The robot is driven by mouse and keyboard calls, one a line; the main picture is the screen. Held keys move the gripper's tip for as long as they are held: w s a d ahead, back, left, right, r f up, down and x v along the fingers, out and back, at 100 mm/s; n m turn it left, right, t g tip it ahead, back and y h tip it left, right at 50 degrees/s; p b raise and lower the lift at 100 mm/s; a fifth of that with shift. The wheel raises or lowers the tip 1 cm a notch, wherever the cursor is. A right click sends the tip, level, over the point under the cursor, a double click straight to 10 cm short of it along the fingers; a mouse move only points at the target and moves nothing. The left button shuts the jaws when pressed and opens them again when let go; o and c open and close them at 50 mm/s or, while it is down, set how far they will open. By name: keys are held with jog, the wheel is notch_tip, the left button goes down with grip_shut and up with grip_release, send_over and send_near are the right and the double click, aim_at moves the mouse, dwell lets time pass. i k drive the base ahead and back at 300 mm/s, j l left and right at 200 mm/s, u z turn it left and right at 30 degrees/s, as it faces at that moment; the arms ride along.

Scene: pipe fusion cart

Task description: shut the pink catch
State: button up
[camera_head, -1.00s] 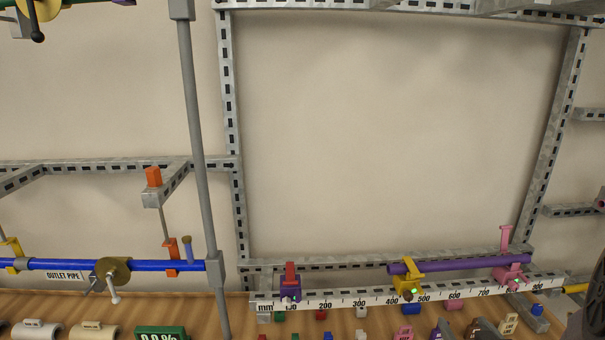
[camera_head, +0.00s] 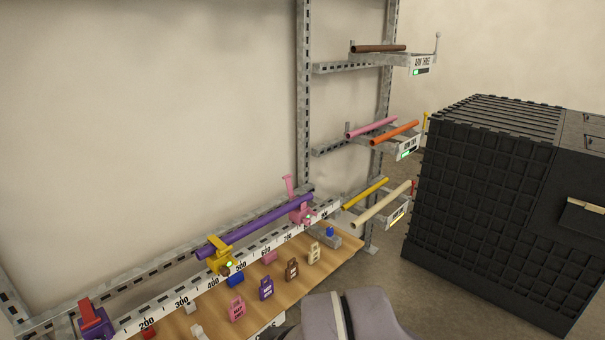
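The pink catch (camera_head: 299,211) sits near the far right end of the white ruler rail (camera_head: 167,299). Its pink lever (camera_head: 288,186) stands upright, swung up off the pipe. A purple pipe (camera_head: 258,224) runs along the rail, with its right end at the pink catch and its left end at a yellow catch (camera_head: 221,256). The yellow catch's top lies across the pipe, and a small green light shows on it. My gripper is not in view; a grey rounded part at the bottom centre looks like my own arm.
A purple clamp with a red lever (camera_head: 92,314) sits at the rail's left. Several coloured tags and blocks lie on the wooden bench (camera_head: 205,318). Arms with rods, one labelled "ARM THREE" (camera_head: 423,63), project from the frame at right. A large black ribbed cabinet (camera_head: 480,190) stands right.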

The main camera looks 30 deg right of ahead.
aim_at(291, 195)
jog(key=z, duration=0.75)
jog(key=i+l, duration=0.15)
jog(key=i, duration=0.3)
jog(key=i+l, duration=0.15)
jog(key=i, duration=0.35)
jog(key=i+l, duration=0.15)
jog(key=i, duration=0.3)
jog(key=i+l, duration=0.15)
jog(key=i, duration=0.3)
